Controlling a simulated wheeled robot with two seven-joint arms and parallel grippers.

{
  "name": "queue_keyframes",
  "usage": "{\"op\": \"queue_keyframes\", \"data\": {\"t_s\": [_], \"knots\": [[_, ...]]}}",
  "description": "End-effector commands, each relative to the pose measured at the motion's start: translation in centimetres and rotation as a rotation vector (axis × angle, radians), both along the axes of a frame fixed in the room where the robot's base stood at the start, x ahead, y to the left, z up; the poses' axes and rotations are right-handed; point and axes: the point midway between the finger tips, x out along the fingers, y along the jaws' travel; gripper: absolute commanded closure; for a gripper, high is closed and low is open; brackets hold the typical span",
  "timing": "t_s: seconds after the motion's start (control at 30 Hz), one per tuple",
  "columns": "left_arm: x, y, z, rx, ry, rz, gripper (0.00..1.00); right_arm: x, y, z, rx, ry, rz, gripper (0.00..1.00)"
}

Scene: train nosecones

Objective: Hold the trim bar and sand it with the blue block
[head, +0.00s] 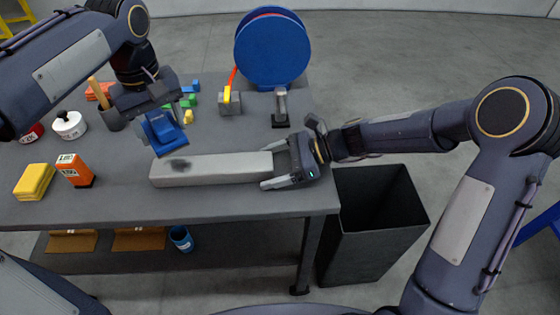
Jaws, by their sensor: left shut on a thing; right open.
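The trim bar (222,169) is a long light-grey bar lying flat near the front of the workbench, with a dark smudge on its left part. My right gripper (268,167) is open at the bar's right end, with one finger on the far side and one on the near side. My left gripper (156,112) is shut on the blue block (166,133) and holds it just behind and above the bar's left part. Whether the block touches the bar is hard to tell. The bar's right tip is hidden by the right gripper.
On the grey workbench (100,206) stand yellow pads (34,181), an orange box (75,170), a white pot (68,125), small coloured blocks (189,101), a grey block with a yellow-and-red tool (230,103), an upright metal post (281,107) and a blue disc (272,50). A black bin (372,225) stands right of the bench.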

Motion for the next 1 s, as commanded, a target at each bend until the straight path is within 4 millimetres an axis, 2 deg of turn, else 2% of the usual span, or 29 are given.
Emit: {"op": "queue_keyframes", "data": {"t_s": [0.2,0.63,1.0], "knots": [[0.01,-0.01,0.02,0.0,0.0,0.0,0.59,-0.01,0.01,0.0,0.0,0.0,0.0,0.21],[0.0,0.0,0.03,0.0,0.0,0.0,0.59,0.0,-0.02,0.01,0.0,0.0,0.0,0.77],[0.01,-0.01,0.03,0.0,0.0,0.0,0.59,0.01,-0.03,0.01,0.0,0.0,-0.001,0.77]]}}
